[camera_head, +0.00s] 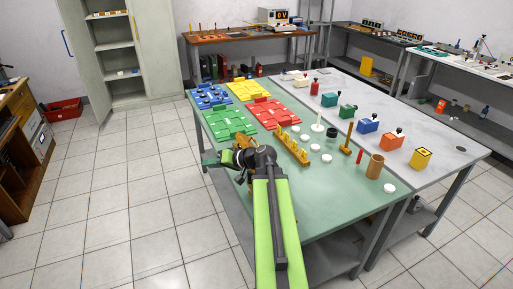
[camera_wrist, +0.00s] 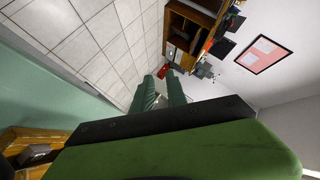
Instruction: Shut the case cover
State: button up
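My gripper (camera_head: 209,158) is at the left edge of the green table, pointing left, with nothing seen in it. In the wrist view its two green fingers (camera_wrist: 160,80) stand apart with a gap between them. No case or cover can be clearly made out. A brown wooden object (camera_wrist: 32,145) shows at the lower left of the wrist view, cut off by the frame; I cannot tell whether it is the case. In the head view my arm hides part of the near table.
The green table (camera_head: 310,210) holds blue, yellow, green (camera_head: 228,122) and red (camera_head: 270,113) trays, a wooden rack (camera_head: 291,147), white discs and a brown cup (camera_head: 375,166). Several coloured blocks stand on the grey table (camera_head: 440,140). Tiled floor (camera_head: 120,190) is free to the left.

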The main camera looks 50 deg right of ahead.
jog(key=s+d+r+m+t+h, duration=0.2)
jog(key=s+d, duration=0.1)
jog(key=d, duration=0.6)
jog(key=m+t+h+b, duration=0.1)
jog(key=m+h+b, duration=0.1)
jog(key=m+h, duration=0.15)
send_near(255, 141)
jog(key=shift+h, duration=0.25)
jog(key=b+x, duration=0.2)
jog(key=x, duration=0.3)
jog(key=b+x, duration=0.2)
jog(key=x, duration=0.3)
jog(key=shift+f, duration=0.25)
grip_shut()
